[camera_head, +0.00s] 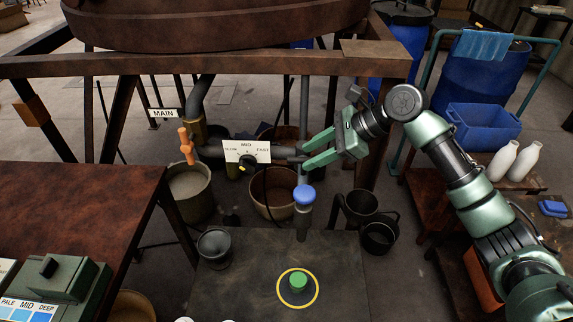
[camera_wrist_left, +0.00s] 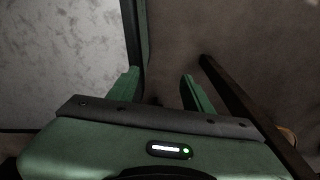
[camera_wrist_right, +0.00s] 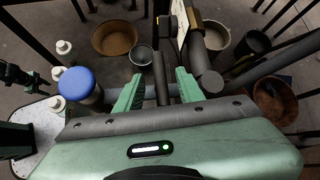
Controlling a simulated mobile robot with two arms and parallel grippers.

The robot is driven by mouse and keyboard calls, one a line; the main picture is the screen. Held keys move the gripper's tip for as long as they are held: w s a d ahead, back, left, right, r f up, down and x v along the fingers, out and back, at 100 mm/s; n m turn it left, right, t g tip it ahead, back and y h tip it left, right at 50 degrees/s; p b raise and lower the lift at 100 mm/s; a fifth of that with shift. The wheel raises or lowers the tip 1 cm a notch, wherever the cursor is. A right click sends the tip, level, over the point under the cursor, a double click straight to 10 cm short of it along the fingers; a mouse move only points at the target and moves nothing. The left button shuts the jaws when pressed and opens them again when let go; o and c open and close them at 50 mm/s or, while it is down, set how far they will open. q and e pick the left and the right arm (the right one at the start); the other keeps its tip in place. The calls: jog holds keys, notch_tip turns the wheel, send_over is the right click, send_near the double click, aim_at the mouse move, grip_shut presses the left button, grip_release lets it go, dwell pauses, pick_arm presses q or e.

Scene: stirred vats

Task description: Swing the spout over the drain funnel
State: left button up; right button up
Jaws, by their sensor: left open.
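The spout is a grey pipe (camera_head: 302,222) hanging down under a blue cap (camera_head: 304,195); the blue cap also shows in the right wrist view (camera_wrist_right: 75,82). My right gripper (camera_head: 304,157) is open above and behind the cap. In the right wrist view a dark bar (camera_wrist_right: 160,75) lies between its fingers, with gaps on both sides. A dark grey funnel-shaped vessel (camera_head: 214,247) stands left of the spout, and dark vessels (camera_head: 362,204) stand right; I cannot tell which is the drain funnel. My left gripper (camera_wrist_left: 160,76) is open and empty, seen only in its wrist view.
A rusty table (camera_head: 80,200) is at left; a blue crate (camera_head: 487,125) is at right.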

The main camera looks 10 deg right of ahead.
aim_at(301, 161)
jog(key=x, duration=0.6)
jog(key=shift+w+a+f, duration=0.1)
jog(key=shift+a+f, duration=0.05)
jog(key=shift+f, duration=0.2)
pick_arm(q)
jog(key=shift+s+d, duration=0.1)
jog(key=shift+d, duration=0.7)
jog(key=shift+a, duration=0.25)
pick_arm(e)
grip_shut()
